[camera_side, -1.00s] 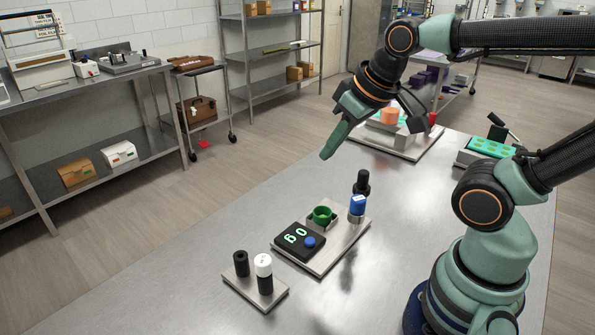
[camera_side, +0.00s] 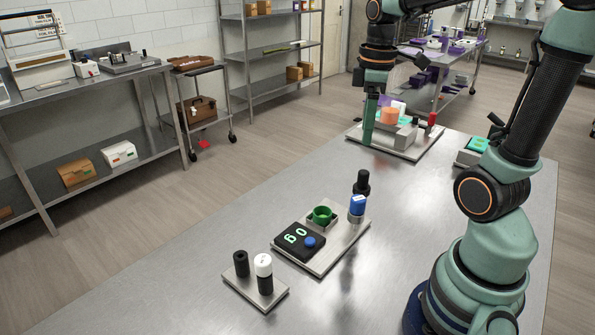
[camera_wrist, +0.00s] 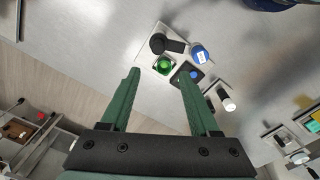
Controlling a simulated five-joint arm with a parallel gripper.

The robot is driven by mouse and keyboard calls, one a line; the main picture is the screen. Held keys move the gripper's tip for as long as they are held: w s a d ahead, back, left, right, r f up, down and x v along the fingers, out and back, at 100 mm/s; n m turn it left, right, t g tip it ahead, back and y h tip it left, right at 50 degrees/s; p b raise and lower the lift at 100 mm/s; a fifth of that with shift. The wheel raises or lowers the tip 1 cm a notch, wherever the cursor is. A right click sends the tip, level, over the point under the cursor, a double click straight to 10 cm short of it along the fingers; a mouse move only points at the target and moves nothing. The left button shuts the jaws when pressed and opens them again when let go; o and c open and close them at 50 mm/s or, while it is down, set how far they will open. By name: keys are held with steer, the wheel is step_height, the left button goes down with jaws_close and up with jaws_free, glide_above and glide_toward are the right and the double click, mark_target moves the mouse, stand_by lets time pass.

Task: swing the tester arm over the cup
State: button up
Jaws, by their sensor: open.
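In the side view the tester stands on a pale plate (camera_side: 327,262) on the steel table. It carries a green cup (camera_side: 322,215) in a square holder, a black display (camera_side: 297,241) reading 60 with a blue button, and a blue-capped metal post (camera_side: 357,206). A black knobbed part (camera_side: 361,184), which seems to belong to the tester arm, stands behind the post. In the wrist view the black part (camera_wrist: 166,44) lies beside the cup (camera_wrist: 163,65), not over it. My gripper (camera_wrist: 158,72) is open and empty, its fingers pointing down, behind and above the tester.
A small plate with a black cylinder (camera_side: 241,263) and a white-capped cylinder (camera_side: 263,273) sits in front of the tester. A larger plate with an orange block (camera_side: 389,116) and a red-topped part lies behind. A teal tray (camera_side: 479,145) is at the right. The table's left front is clear.

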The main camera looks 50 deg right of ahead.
mark_target(365, 171)
steer(key=shift+n, duration=0.3)
steer(key=f, duration=0.8)
steer(key=d+f, duration=0.1)
steer(key=f, duration=0.3)
steer(key=shift+s+f, duration=0.1)
steer(key=shift+f, duration=0.05)
jaws_close()
